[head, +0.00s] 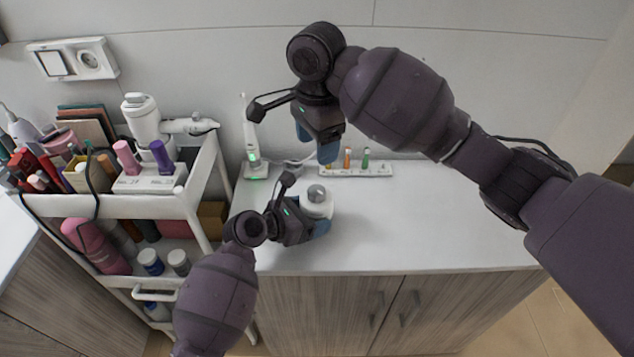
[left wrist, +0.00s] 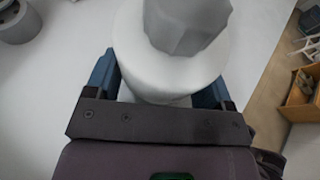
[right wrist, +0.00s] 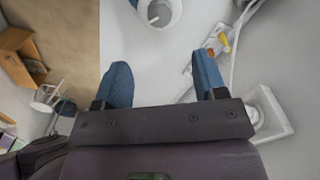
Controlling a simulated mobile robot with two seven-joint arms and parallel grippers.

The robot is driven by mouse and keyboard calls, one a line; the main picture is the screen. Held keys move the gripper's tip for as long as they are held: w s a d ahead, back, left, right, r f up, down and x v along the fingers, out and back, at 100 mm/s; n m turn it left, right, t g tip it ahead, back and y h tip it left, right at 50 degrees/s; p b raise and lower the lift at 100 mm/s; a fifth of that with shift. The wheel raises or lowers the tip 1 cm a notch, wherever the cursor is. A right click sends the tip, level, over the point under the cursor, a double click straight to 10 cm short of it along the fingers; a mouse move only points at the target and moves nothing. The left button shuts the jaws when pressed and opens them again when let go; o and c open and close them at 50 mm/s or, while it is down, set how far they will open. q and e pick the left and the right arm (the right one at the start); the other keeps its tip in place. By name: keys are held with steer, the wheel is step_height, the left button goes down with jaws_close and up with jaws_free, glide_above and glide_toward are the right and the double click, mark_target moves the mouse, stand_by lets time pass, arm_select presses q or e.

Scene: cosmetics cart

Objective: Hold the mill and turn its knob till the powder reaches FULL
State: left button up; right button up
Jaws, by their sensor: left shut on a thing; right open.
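The mill (head: 318,209) is a small white round body with a grey faceted knob (head: 316,192) on top, and it is upright over the white counter. My left gripper (head: 314,216) is shut on the mill's body from the left. In the left wrist view, the white body (left wrist: 165,78) sits between the blue fingers, with the grey knob (left wrist: 188,22) above it. My right gripper (head: 316,143) is open and empty, above and behind the mill. In the right wrist view, the mill (right wrist: 157,14) lies beyond the open fingers. The powder and any FULL mark cannot be seen.
A white rack (head: 355,172) with small coloured vials stands behind the mill. A white toothbrush-like device (head: 252,150) with a green light stands to its left. A crowded cosmetics cart (head: 205,172) is farther left. The counter (head: 450,225) is clear at the right.

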mark_target(317, 189)
steer(key=shift+m, duration=0.6)
step_height(317, 189, down, 12)
steer(key=shift+f, duration=0.1)
steer(key=c, duration=0.9)
